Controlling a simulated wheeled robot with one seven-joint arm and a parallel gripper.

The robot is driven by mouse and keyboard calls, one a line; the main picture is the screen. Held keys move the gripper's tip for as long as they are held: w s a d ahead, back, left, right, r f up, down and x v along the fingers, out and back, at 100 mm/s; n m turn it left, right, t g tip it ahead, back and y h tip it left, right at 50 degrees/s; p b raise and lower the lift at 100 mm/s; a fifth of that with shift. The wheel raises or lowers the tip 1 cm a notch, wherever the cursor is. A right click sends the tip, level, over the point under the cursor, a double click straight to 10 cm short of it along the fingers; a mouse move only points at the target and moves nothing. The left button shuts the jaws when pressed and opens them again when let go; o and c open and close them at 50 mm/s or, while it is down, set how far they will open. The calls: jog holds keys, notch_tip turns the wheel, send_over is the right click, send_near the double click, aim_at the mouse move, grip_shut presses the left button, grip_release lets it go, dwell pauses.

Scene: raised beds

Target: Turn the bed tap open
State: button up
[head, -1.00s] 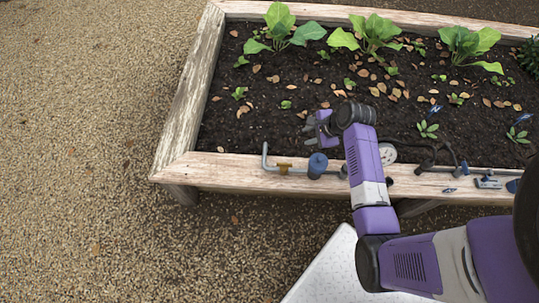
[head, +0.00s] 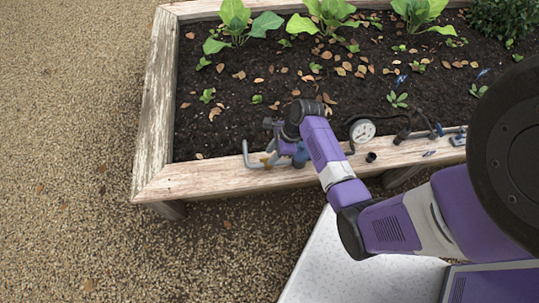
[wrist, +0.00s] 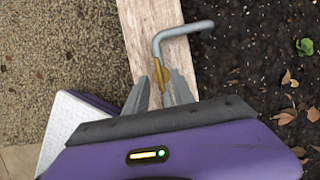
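The bed tap is on the bed's front plank. Its bent grey pipe (head: 248,157) and brass body (head: 268,160) show in the head view, left of my gripper (head: 279,143). Its blue knob (head: 301,156) is partly hidden by my gripper. In the wrist view the grey pipe (wrist: 180,32) bends above my gripper (wrist: 160,83), with the brass part (wrist: 158,73) near the fingertips. My fingers are apart, one on each side of the tap's line. The blue knob is hidden there, and I cannot tell whether the fingers touch the tap.
The wooden rim (head: 200,180) runs along the bed's front. A round gauge (head: 362,131), a small black cap (head: 371,157) and other fittings lie to the right. Leafy plants (head: 238,22) grow at the back. Gravel (head: 70,150) on the left is clear.

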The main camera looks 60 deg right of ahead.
jog(key=shift+x, duration=1.2)
grip_shut()
